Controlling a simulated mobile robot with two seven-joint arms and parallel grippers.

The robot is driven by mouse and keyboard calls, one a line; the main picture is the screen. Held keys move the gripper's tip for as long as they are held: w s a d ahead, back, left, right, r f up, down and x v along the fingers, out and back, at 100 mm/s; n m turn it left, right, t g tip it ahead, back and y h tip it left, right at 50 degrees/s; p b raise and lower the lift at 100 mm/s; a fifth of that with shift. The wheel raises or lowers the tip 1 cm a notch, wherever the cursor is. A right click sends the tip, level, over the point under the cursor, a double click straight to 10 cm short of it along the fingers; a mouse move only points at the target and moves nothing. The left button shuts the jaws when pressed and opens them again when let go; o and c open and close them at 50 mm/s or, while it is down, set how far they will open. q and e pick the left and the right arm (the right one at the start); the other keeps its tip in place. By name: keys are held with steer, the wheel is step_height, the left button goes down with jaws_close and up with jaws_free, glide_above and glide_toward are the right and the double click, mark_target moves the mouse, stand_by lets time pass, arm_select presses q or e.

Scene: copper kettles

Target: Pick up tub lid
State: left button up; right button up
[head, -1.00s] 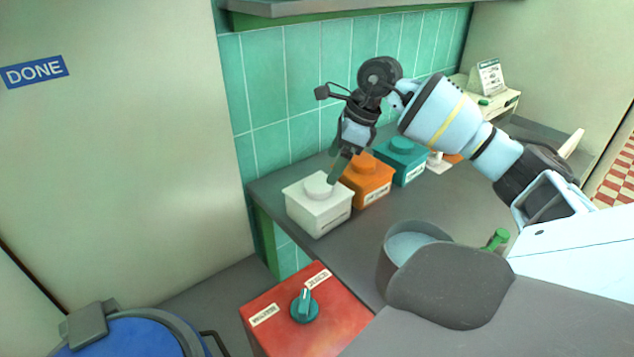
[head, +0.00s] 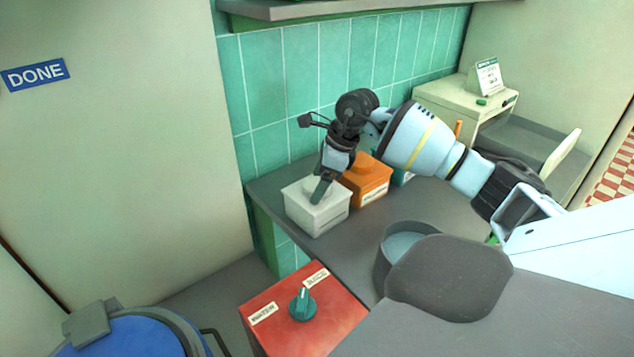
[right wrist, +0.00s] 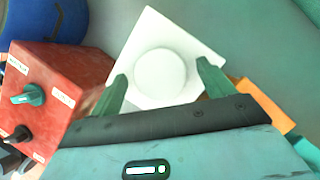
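A white tub (head: 318,214) with a white lid and round knob stands at the left end of the grey counter. My right gripper (head: 318,190) points down over this lid, its fingertips beside the knob in the head view. In the right wrist view the white lid (right wrist: 198,62) lies below the gripper (right wrist: 160,85), and its round knob (right wrist: 160,76) shows between two spread green fingers. Whether the fingers touch the knob I cannot tell. An orange tub (head: 368,182) stands just right of the white one. A teal tub (head: 402,177) is mostly hidden behind my arm. My left gripper is not in view.
A red box with a teal dial (head: 302,304) stands in front of the counter. A grey pot (head: 397,245) stands on the counter's near side. A blue lidded bin (head: 130,335) is at lower left. Green tiled wall (head: 300,85) rises behind the tubs.

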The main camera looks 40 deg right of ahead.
steer(key=c, duration=1)
steer(key=shift+r, duration=0.1)
step_height(320, 180, up, 10)
steer(key=shift+f, duration=0.1)
